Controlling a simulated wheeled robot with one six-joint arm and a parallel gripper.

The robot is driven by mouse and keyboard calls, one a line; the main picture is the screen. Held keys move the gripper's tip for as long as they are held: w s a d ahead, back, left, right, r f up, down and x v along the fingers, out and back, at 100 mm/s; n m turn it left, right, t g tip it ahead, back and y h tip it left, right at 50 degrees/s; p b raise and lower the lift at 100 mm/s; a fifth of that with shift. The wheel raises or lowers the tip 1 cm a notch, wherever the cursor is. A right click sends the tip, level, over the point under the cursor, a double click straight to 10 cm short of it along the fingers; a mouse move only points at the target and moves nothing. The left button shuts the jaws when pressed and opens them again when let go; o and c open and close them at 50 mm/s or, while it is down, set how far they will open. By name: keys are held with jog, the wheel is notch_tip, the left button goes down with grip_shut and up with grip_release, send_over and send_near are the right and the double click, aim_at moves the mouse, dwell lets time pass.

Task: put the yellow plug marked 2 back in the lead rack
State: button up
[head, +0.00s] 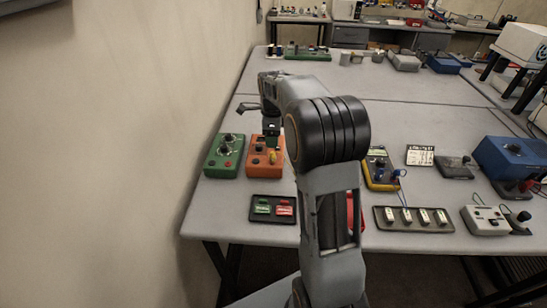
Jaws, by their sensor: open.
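A small yellow piece (272,157), which looks like the yellow plug, stands on the orange box (258,164) at the left front of the table. Its number is too small to read. My gripper (271,139) points down just above the orange box, close to the yellow piece. It is open; I cannot tell whether the fingers are around the plug or above it. A dark tray (261,198) with green and red labelled pieces lies in front of the orange box. I cannot tell for sure which holder is the lead rack.
A green box (224,163) with knobs stands left of the orange box. My arm hides the table's middle. On the right are a yellow-edged meter (380,172), a strip with several white pieces (413,229) and a blue box (512,157).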

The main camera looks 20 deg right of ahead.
aim_at(273, 152)
jog(key=shift+f, duration=0.15)
notch_tip(273, 152, down, 9)
jog(key=b, duration=0.6)
jog(key=shift+r, duration=0.2)
dwell(1.2)
grip_shut()
dwell(0.5)
jog(key=shift+r+p, duration=2.6)
jog(key=shift+r, duration=0.4)
